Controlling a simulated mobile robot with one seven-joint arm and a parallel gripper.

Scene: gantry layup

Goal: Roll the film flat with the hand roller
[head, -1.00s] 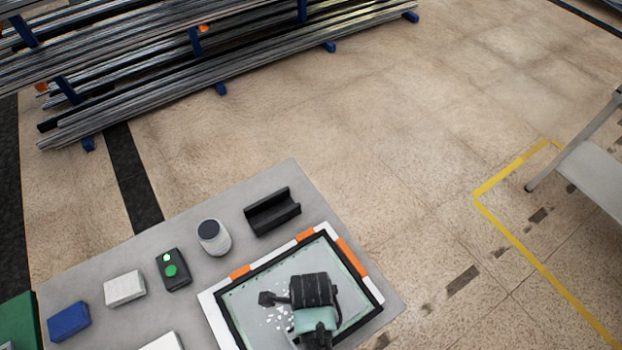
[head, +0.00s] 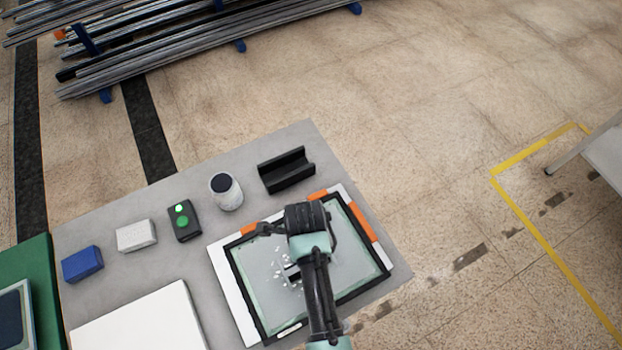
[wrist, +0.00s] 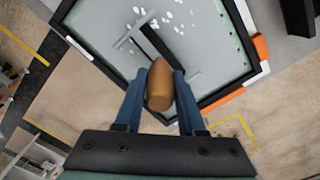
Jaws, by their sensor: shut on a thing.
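My gripper (wrist: 160,95) is shut on the wooden handle of the hand roller (wrist: 158,82), between its two blue fingers. The roller's metal frame (wrist: 135,28) reaches out over the film in the wrist view; whether the roller touches the film cannot be told. The film (head: 345,255) is a pale, translucent sheet inside a black frame (head: 232,295). Several white flecks (wrist: 165,18) show on the sheet. In the head view my arm hides the middle of the film and most of the roller.
A black cradle (head: 286,172), a white jar (head: 226,192) and a dark box with green buttons (head: 184,222) stand behind the frame. A white block (head: 136,235), a blue block (head: 82,264) and a large white panel (head: 140,325) lie left. Orange clamps (head: 362,222) sit on the frame's edge.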

